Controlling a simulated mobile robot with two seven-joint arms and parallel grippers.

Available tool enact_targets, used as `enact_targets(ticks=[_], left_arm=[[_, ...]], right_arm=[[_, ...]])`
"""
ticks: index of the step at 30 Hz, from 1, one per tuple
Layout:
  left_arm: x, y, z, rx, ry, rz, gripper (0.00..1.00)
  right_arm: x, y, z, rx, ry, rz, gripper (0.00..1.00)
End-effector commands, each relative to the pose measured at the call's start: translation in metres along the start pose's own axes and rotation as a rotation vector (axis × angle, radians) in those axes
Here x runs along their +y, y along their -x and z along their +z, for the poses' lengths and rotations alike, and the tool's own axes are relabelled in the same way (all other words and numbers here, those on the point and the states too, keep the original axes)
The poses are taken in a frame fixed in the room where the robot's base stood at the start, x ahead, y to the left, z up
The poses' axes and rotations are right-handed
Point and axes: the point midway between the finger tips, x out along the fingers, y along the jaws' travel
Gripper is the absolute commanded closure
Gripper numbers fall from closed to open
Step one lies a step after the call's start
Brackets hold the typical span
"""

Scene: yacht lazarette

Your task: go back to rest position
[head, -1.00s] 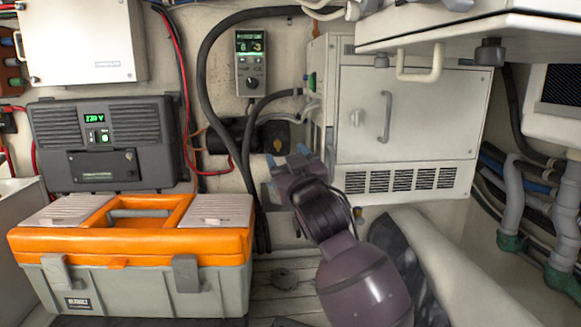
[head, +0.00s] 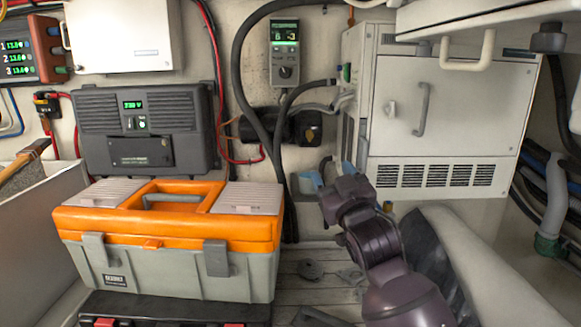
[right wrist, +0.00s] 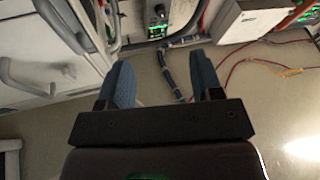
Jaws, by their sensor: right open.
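My right arm comes in from the lower right of the head view. Its gripper (head: 323,178) has blue fingers and is in front of the wall, left of the white cabinet. In the right wrist view the two blue fingers (right wrist: 165,82) stand apart with nothing between them. The right gripper is open and empty. My left gripper is not in either view.
A white cabinet (head: 455,120) with a handle is at the right. A wall controller (head: 284,55) hangs above the gripper. Grey planks show beside the toolbox.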

Motion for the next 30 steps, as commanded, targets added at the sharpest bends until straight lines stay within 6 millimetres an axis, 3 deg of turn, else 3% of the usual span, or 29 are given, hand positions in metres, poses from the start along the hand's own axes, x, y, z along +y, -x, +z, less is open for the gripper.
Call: enact_targets(ticks=[8, 15, 20, 24, 30], left_arm=[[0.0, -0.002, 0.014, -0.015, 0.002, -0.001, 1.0], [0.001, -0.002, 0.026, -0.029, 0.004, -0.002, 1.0], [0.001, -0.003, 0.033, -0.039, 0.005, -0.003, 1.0], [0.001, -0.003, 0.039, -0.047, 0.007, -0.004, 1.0], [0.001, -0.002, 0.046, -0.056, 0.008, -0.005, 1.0]], right_arm=[[0.01, 0.079, 0.11, -0.166, -0.05, 0.023, 0.4], [0.014, 0.176, 0.201, -0.346, -0.095, 0.056, 0.4], [0.013, 0.25, 0.251, -0.476, -0.125, 0.08, 0.4], [0.01, 0.32, 0.287, -0.598, -0.149, 0.103, 0.4], [0.001, 0.423, 0.323, -0.777, -0.173, 0.133, 0.4]])
